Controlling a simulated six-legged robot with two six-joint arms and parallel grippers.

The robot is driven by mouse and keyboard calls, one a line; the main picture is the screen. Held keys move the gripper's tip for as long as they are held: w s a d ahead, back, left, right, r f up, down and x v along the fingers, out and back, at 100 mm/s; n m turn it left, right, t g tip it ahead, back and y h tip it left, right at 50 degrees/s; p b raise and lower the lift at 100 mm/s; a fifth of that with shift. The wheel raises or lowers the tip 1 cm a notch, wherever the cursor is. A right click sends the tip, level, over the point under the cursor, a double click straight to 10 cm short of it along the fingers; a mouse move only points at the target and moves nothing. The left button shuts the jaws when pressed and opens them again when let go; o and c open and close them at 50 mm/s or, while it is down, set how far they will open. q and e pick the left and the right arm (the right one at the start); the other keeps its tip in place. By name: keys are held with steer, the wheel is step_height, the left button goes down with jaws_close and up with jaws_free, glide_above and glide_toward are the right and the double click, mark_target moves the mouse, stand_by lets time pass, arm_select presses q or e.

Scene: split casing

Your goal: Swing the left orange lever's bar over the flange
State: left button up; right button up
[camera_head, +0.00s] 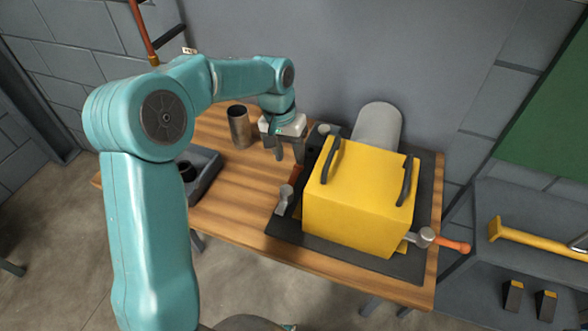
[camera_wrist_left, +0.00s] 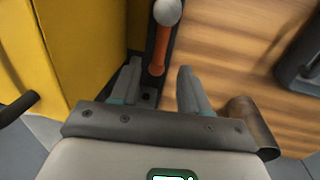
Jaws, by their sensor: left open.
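The yellow casing (camera_head: 350,205) with two dark handles stands on a dark base plate. The left orange lever (camera_head: 296,174) is beside its left side, its orange bar toward the back and its grey rounded end (camera_head: 284,199) toward the front. My left gripper (camera_head: 288,155) is open and empty, pointing down just behind the bar. In the left wrist view the bar (camera_wrist_left: 161,48) shows ahead of and between the spread fingers (camera_wrist_left: 156,84), apart from them as far as I can see. I cannot make out the flange on the left side clearly.
The right orange lever (camera_head: 452,244) sticks out to the right of the casing. A metal cup (camera_head: 239,127) and a dark tray (camera_head: 207,172) stand on the wooden table's left part. Bare wood (camera_head: 240,205) lies between tray and plate.

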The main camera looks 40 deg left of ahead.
mark_target(293, 174)
arm_select(q)
steer(key=f, duration=0.5)
steer(key=shift+w+d+f, duration=0.2)
steer(key=shift+d+f, duration=0.2)
steer(key=shift+s+f, duration=0.15)
steer(key=shift+f, duration=0.1)
jaws_close()
